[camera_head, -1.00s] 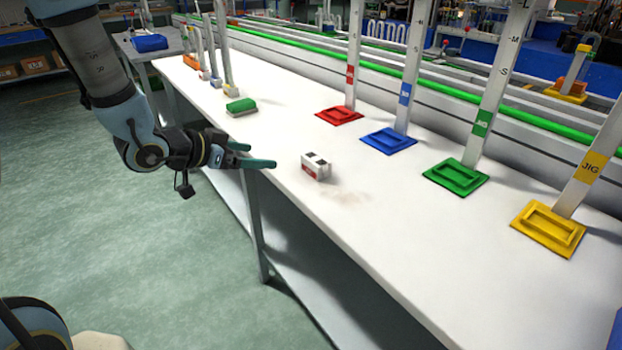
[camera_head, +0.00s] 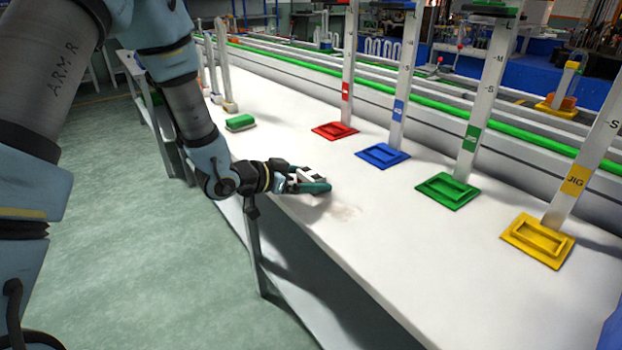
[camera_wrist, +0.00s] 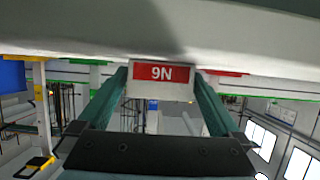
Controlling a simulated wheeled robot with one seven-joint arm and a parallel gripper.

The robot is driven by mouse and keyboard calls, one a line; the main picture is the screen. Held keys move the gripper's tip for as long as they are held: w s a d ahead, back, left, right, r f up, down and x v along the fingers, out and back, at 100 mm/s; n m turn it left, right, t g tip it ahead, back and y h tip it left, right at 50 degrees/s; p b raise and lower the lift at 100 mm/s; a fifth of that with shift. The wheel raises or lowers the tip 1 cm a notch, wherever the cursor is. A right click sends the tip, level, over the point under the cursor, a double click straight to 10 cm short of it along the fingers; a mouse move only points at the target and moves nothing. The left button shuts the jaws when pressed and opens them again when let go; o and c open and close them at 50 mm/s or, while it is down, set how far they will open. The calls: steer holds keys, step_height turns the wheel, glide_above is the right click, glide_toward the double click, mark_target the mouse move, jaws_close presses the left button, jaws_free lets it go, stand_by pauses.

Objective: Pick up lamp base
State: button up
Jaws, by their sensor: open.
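The lamp base is probably the small white block (camera_head: 309,173) with dark marks on top, near the front edge of the white table. In the wrist view the fingers of my gripper (camera_wrist: 161,78) stand on either side of the block. I cannot tell whether either finger touches it. The near finger hides part of the block in the head view.
Red (camera_head: 334,130), blue (camera_head: 383,155), green (camera_head: 448,190) and yellow (camera_head: 538,240) jigs with upright posts line the table's far side. A green-topped block (camera_head: 240,122) sits further back. A brownish smudge marks the table beside the gripper. The table's near right stretch is clear.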

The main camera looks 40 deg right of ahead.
steer(key=shift+d+f, duration=0.2)
steer(key=shift+d, duration=0.1)
steer(key=shift+c, duration=0.2)
